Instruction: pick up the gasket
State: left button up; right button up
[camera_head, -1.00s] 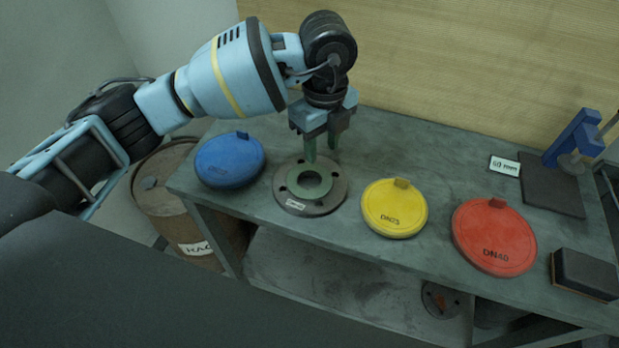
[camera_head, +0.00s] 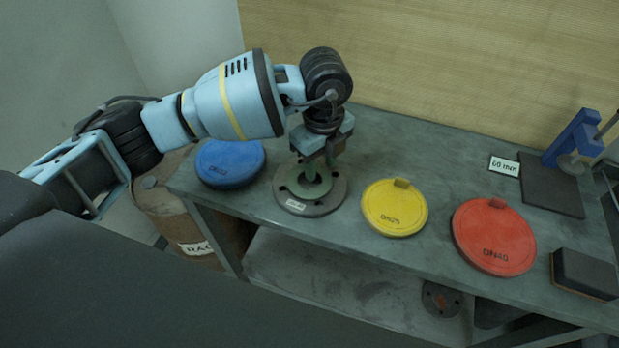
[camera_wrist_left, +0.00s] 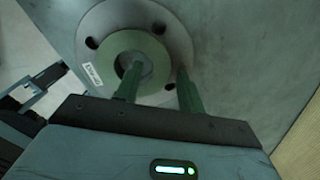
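The gasket (camera_head: 299,188) is a flat green ring lying on a round grey flange (camera_head: 337,190) with bolt holes and a white label. In the left wrist view the gasket (camera_wrist_left: 112,45) sits around the flange's centre opening. My left gripper (camera_head: 320,168) points down over the gasket. Its two green fingers (camera_wrist_left: 159,74) are apart, with nothing held between them. In the wrist view one finger overlaps the central hole and the other is outside the ring, over the flange. Whether the fingertips touch anything cannot be told. My right gripper is not in view.
On the grey bench (camera_head: 400,145) are a blue disc (camera_head: 230,162) to the left and yellow (camera_head: 394,208) and red (camera_head: 494,238) discs to the right. A dark block (camera_head: 585,273) and blue clamp stand (camera_head: 571,140) are at far right. A rusty barrel (camera_head: 165,210) stands left.

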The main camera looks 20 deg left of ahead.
aim_at(321, 172)
pick_arm(q)
grip_shut()
jog(key=shift+r, duration=0.35)
notch_tip(321, 172, up, 3)
jog(key=shift+s+r, duration=0.15)
jog(key=s+d+r+p, duration=0.1)
jog(key=s, duration=1.4)
jog(key=shift+s+d, duration=0.2)
jog(key=shift+s, duration=0.15)
